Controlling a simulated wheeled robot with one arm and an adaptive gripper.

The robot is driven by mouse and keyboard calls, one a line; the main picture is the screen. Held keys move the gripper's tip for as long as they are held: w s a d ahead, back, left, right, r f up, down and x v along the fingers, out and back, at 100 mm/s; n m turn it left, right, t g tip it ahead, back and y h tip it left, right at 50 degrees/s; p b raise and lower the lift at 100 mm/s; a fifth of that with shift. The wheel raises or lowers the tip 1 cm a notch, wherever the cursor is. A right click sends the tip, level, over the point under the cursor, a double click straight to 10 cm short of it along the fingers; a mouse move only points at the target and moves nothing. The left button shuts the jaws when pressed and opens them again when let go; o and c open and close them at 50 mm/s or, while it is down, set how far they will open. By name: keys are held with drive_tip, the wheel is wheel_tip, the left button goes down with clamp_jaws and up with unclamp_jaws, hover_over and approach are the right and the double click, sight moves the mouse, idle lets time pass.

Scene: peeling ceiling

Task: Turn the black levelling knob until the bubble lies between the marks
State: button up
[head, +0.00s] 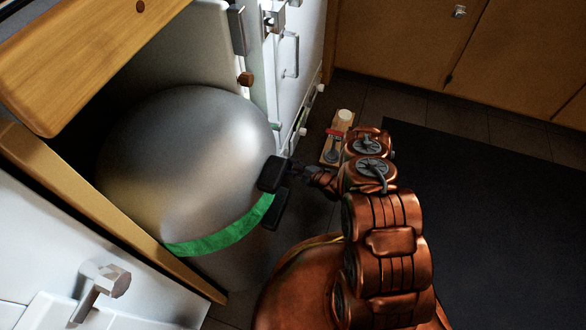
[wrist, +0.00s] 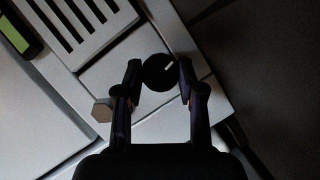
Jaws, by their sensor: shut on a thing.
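The black levelling knob (wrist: 160,72), round with a short white line on its face, sits between the two fingers of my gripper (wrist: 158,78) in the wrist view. The fingers are closed on its left and right sides. In the head view my dark gripper (head: 276,190) is beside a large silver rounded body with a green band, and the knob cannot be made out there. A dark-framed yellow-green strip (wrist: 14,36) is cut off at the upper left of the wrist view; I cannot tell whether it is the level, and no bubble or marks can be read.
The silver body (head: 190,140) fills the space under a wooden top (head: 90,60). White fronts with handles stand behind it. A small board (head: 331,150) with a white cap lies on the floor behind my arm. A dark mat (head: 480,220) at right is clear.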

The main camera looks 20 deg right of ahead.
drive_tip(key=n+t+b, duration=0.1)
drive_tip(key=b, duration=0.1)
drive_tip(key=f+n+b, duration=0.1)
drive_tip(key=n+b, duration=0.1)
drive_tip(key=shift+s+a+t, duration=0.1)
drive_tip(key=shift+a+t, duration=0.05)
drive_tip(key=shift+t, duration=0.25)
drive_tip(key=n+t+b, duration=0.1)
drive_tip(key=n+b, duration=0.2)
drive_tip(key=shift+r, duration=0.15)
drive_tip(key=shift+n+t+y, duration=0.3)
drive_tip(key=o, duration=1.1)
drive_tip(key=shift+r, duration=0.1)
drive_tip(key=shift+v, duration=6)
